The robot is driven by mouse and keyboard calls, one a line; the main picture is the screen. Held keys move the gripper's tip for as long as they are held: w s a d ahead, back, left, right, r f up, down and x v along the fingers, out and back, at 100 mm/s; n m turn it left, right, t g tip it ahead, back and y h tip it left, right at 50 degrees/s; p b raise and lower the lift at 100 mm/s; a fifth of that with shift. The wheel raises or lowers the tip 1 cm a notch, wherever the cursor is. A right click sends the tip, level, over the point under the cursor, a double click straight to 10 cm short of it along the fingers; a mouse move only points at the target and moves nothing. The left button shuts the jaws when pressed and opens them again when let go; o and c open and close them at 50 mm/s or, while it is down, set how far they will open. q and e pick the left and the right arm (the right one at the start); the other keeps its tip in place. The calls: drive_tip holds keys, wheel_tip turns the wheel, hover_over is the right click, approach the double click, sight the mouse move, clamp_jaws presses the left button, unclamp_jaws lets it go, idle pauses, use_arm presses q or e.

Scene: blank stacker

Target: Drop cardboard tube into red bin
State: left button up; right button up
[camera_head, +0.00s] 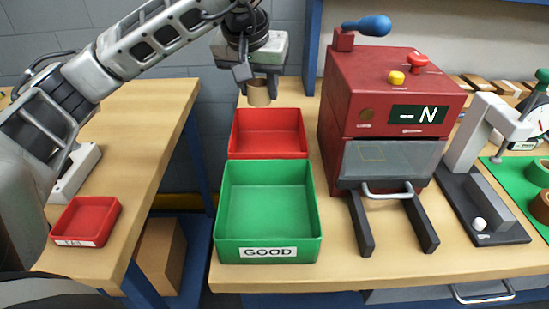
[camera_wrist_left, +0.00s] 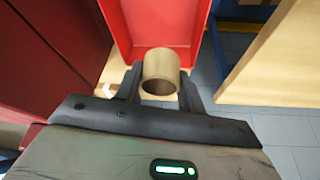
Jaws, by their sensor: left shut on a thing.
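My left gripper (camera_head: 259,84) is shut on a brown cardboard tube (camera_head: 258,97), held above the back of the red bin (camera_head: 268,146). In the left wrist view the tube (camera_wrist_left: 161,72) sits between the two dark fingers of my left gripper (camera_wrist_left: 160,88), its open end facing the camera. The red bin (camera_wrist_left: 124,30) lies beyond the tube there, partly hidden by it. In the head view the red bin looks empty, and the tube is apart from its floor. My right gripper is not in view.
A green bin (camera_head: 268,212) labelled GOOD stands in front of the red bin. A red machine (camera_head: 345,95) with a display stands close on the right. A small red tray (camera_head: 86,221) sits on the left table (camera_head: 140,130). A gap separates the tables.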

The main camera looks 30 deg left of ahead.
use_arm(q)
wheel_tip(320, 180, down, 2)
drive_tip(key=shift+f+b, duration=0.1)
drive_tip(key=shift+b, duration=0.45)
wheel_tip(320, 180, down, 5)
drive_tip(key=b, duration=0.4)
drive_tip(key=shift+f, duration=0.2)
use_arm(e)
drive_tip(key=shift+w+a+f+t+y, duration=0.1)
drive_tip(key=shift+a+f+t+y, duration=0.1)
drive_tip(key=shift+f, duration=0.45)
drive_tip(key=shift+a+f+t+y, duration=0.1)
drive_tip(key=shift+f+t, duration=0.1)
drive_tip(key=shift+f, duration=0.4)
use_arm(q)
drive_tip(key=o, duration=1)
drive_tip(key=shift+o, duration=0.2)
drive_tip(key=shift+r, duration=0.15)
